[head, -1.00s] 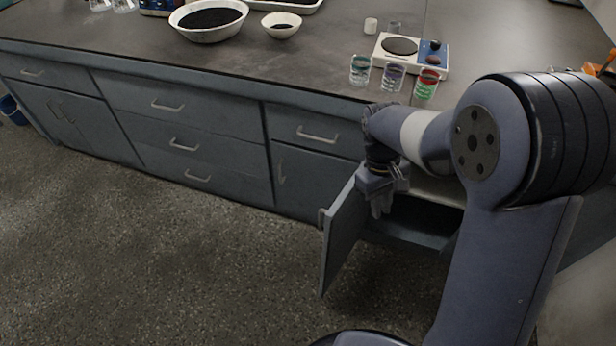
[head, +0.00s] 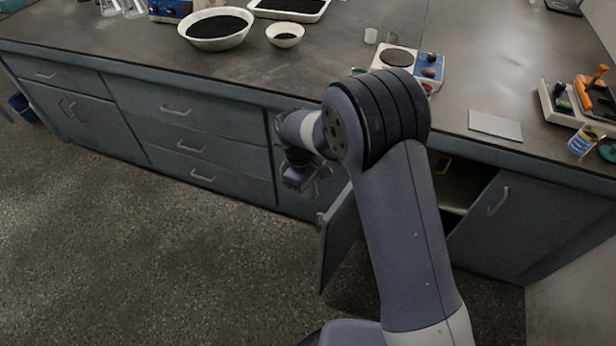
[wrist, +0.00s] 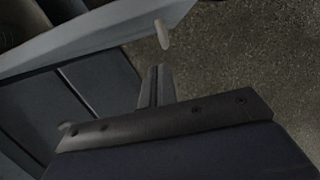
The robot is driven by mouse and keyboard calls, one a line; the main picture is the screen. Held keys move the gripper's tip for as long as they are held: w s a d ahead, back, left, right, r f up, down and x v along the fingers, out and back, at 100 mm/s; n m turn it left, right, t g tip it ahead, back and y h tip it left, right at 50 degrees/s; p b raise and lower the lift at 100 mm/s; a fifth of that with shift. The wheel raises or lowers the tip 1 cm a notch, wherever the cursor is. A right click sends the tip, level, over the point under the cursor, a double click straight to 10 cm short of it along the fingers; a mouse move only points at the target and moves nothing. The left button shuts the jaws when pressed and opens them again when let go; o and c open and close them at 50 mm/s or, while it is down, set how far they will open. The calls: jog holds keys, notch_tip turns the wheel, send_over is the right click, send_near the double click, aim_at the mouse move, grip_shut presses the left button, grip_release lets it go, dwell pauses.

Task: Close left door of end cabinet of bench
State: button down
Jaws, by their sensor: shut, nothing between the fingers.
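The end cabinet's left door (head: 338,240) stands open in the head view, swung out from the bench, with its handle (head: 320,222) near its outer edge. My gripper (head: 297,184) is shut and empty, in front of the bench just left of the door. The wrist view shows its closed fingers (wrist: 157,86) pointing toward a pale band that looks like the door (wrist: 95,35), with the handle (wrist: 162,34) just beyond the tips. They appear apart from the door. My arm hides part of the cabinet opening (head: 462,188).
The end cabinet's right door (head: 530,220) looks shut. Drawers and cupboard fronts (head: 185,140) run left along the bench. The benchtop (head: 310,75) carries bowls, a hotplate (head: 400,60) and an orange tool (head: 598,95). The floor (head: 180,270) in front is clear.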

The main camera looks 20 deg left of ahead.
jog(key=d, duration=0.1)
jog(key=s+d, duration=0.1)
jog(key=d+f, duration=0.1)
jog(key=d, duration=0.1)
jog(key=shift+s, duration=0.15)
jog(key=shift+d, duration=0.15)
